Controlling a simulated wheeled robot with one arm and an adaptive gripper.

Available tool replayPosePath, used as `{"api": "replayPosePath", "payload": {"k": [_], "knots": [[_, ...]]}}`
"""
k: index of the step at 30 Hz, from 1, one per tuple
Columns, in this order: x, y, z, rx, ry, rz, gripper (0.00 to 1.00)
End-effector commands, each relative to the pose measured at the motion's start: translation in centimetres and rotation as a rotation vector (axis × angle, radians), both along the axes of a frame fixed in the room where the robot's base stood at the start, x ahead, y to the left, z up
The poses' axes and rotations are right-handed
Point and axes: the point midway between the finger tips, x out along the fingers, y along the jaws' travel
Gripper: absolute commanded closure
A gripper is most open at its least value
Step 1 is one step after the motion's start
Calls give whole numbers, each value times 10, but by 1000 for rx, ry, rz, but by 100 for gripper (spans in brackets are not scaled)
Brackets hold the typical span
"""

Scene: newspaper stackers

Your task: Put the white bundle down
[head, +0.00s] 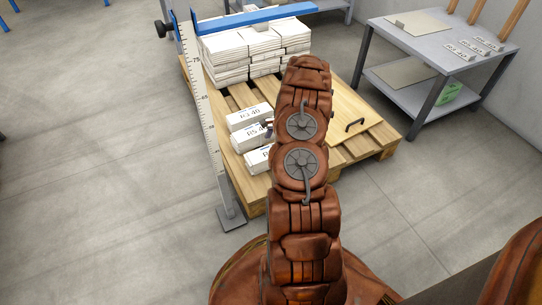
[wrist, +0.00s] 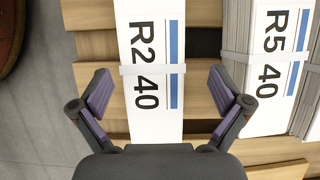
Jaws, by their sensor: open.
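A white bundle marked R2 40 (wrist: 150,110), with a blue stripe and a pale band, lies on the wooden pallet slats in the wrist view. My gripper (wrist: 158,82) is open, with one finger on each side of this bundle and a gap visible on both sides. A second white bundle marked R5 40 (wrist: 265,70) lies to its right. My arm hides most of the gripper there.
Stacks of white bundles (head: 255,48) fill the pallet's far end. A measuring post (head: 200,110) with a blue crossbar (head: 255,18) stands at its left. A wooden board with a black handle (head: 355,125) lies at right. A grey shelf table (head: 440,40) stands beyond.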

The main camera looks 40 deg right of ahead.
Motion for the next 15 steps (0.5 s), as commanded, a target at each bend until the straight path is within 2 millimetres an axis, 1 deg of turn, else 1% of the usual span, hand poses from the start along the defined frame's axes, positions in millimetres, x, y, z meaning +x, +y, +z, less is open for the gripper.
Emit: {"api": "replayPosePath", "payload": {"k": [5,10,12,15], "knots": [[-2,4,-12,1,-1,-1,0],[-5,13,-33,1,0,-2,0],[-2,18,-42,1,0,0,0],[-1,21,-48,1,0,1,0]]}}
